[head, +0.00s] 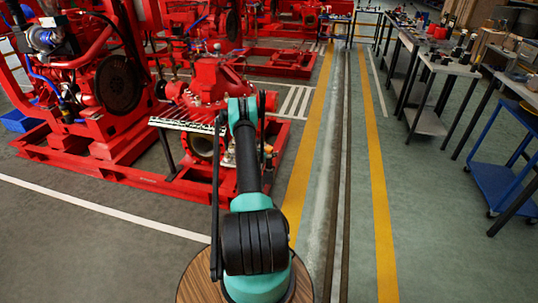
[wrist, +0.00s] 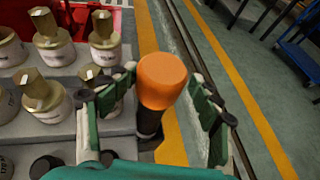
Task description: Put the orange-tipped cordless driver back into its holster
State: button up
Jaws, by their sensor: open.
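The orange-tipped driver (wrist: 162,80) shows in the wrist view, its orange end toward the camera and a dark body (wrist: 150,122) below. My gripper (wrist: 160,88) is open, with one green finger on each side of the orange end. A gap shows between the right finger and the driver; the left finger is close to it, and I cannot tell whether it touches. In the head view my arm reaches forward to the side of the red pumpset, and the fingers and driver cannot be made out. I cannot identify the holster in either view.
Several white containers with brass-coloured tops (wrist: 52,42) stand on a grey surface (wrist: 118,122) left of the driver. A red pumpset (head: 100,85) fills the left. Workbenches (head: 450,66) and a blue cart (head: 505,185) line the right. The floor between yellow lines (head: 378,200) is clear.

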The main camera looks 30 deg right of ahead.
notch_tip(320, 180, up, 9)
jog(key=shift+f, duration=0.1)
dwell(0.3)
dwell(0.4)
jog(key=shift+a+r, duration=0.2)
jog(key=shift+r, duration=0.15)
jog(key=s+a+r+m+y, duration=0.2)
jog(key=s+a+r+m, duration=0.15)
jog(key=a+r, duration=0.4)
jog(key=s+a+r+m+y, duration=0.2)
jog(key=a+r+m, duration=0.3)
jog(key=a, duration=0.4)
jog(key=s+a+r+m+y, duration=0.2)
jog(key=s+a+r+m, duration=0.1)
jog(key=a+r, duration=0.45)
jog(key=s+a+m+y, duration=0.3)
jog(key=s+a+m, duration=0.2)
jog(key=s+a, duration=0.8)
jog(key=s+a+m+g+y, duration=0.1)
jog(key=s+a+m+y, duration=0.2)
jog(key=s+a, duration=0.9)
jog(key=s+m, duration=0.3)
jog(key=s, duration=0.3)
jog(key=shift+s+a+r+g, duration=0.2)
jog(key=shift+s+a+g, duration=0.1)
jog(key=shift+a, duration=0.05)
